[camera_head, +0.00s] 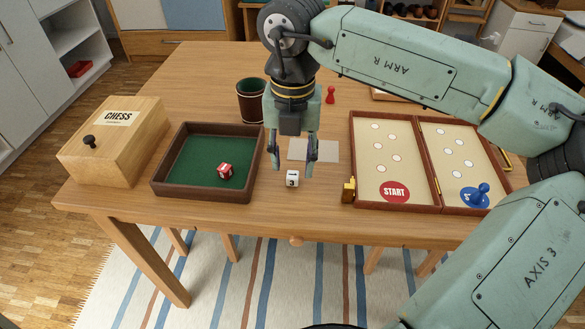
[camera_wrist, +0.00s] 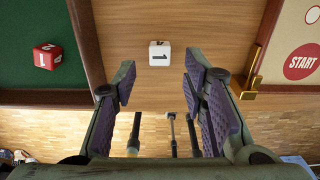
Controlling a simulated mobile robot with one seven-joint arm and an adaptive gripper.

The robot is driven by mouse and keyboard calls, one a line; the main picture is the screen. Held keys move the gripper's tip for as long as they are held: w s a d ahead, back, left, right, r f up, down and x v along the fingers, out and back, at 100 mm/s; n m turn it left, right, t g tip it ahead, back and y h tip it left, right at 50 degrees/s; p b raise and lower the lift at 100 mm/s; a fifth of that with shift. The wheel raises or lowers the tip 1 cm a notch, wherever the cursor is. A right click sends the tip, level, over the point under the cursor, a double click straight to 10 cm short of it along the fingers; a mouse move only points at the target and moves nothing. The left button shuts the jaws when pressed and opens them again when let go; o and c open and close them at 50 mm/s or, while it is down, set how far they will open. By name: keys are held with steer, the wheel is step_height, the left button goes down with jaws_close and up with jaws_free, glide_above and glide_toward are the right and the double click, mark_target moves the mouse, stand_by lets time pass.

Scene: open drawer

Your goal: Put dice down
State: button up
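A white die (camera_head: 292,179) rests on the wooden table near its front edge, between the dice tray and the game board. It also shows in the wrist view (camera_wrist: 159,53), beyond my fingertips and between their lines. A red die (camera_head: 225,171) lies on the green felt of the dice tray (camera_head: 160,187); the wrist view shows it at left (camera_wrist: 47,56). My gripper (camera_head: 293,160) points down just above and behind the white die. Its two fingers are spread apart with nothing between them, so it is open and empty.
An open game board (camera_head: 433,207) with a blue pawn (camera_head: 475,195) lies to the right. A wooden chess box (camera_head: 112,150) stands at left. A dark cup (camera_head: 251,100), a red pawn (camera_head: 330,94) and a paper sheet (camera_head: 325,151) are behind. The back left tabletop is clear.

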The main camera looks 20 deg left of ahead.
mark_target(293, 176)
step_height(293, 176, up, 8)
steer(key=shift+r, duration=0.25)
stand_by(0.5)
